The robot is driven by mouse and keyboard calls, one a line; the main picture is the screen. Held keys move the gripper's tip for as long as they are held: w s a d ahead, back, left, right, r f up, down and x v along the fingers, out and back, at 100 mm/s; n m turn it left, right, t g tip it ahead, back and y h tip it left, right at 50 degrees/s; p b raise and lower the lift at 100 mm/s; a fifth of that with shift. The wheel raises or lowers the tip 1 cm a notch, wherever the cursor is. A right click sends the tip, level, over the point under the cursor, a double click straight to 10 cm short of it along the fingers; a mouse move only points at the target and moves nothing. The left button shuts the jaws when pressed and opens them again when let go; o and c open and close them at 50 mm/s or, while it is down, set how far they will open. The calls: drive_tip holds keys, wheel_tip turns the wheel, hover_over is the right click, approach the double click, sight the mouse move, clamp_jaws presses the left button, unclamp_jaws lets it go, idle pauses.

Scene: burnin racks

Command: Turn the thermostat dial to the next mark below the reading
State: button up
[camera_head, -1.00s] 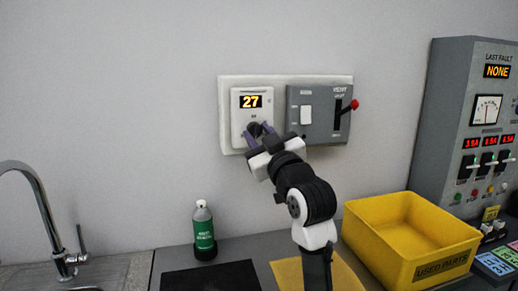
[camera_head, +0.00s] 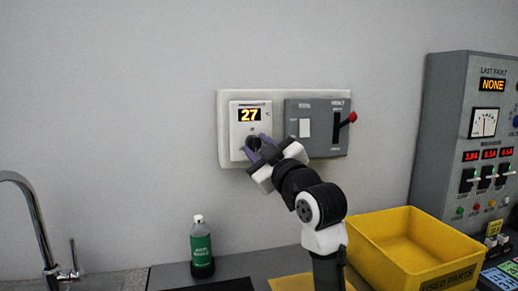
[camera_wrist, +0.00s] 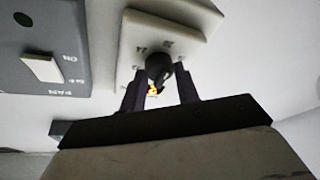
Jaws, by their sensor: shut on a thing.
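The thermostat (camera_head: 238,131) is a white box on a wall panel, with an orange display (camera_head: 249,114) reading 27. Its dark round dial (camera_wrist: 159,66) sits below the display, with small printed marks around it in the wrist view; they are too blurred to read surely. My gripper (camera_head: 254,147) has its two fingers on either side of the dial, shut on it. In the wrist view my gripper (camera_wrist: 160,88) also straddles the dial. The dial's pointer position cannot be told; the fingers hide part of it.
A grey vent panel (camera_head: 318,142) with a white switch (camera_head: 304,127) and a red-tipped lever (camera_head: 352,117) is just right of the thermostat. Below stand a green bottle (camera_head: 201,246) and a yellow bin (camera_head: 400,232). A tap (camera_head: 35,210) is at left, a grey control cabinet (camera_head: 446,150) at right.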

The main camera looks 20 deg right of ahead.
drive_tip(key=o, duration=1)
drive_tip(key=shift+c, duration=0.2)
drive_tip(key=shift+s+f, duration=0.1)
drive_tip(key=b+v, duration=0.4)
drive_tip(key=v, duration=0.9)
drive_tip(key=shift+s, duration=0.25)
drive_tip(key=shift+f, duration=0.1)
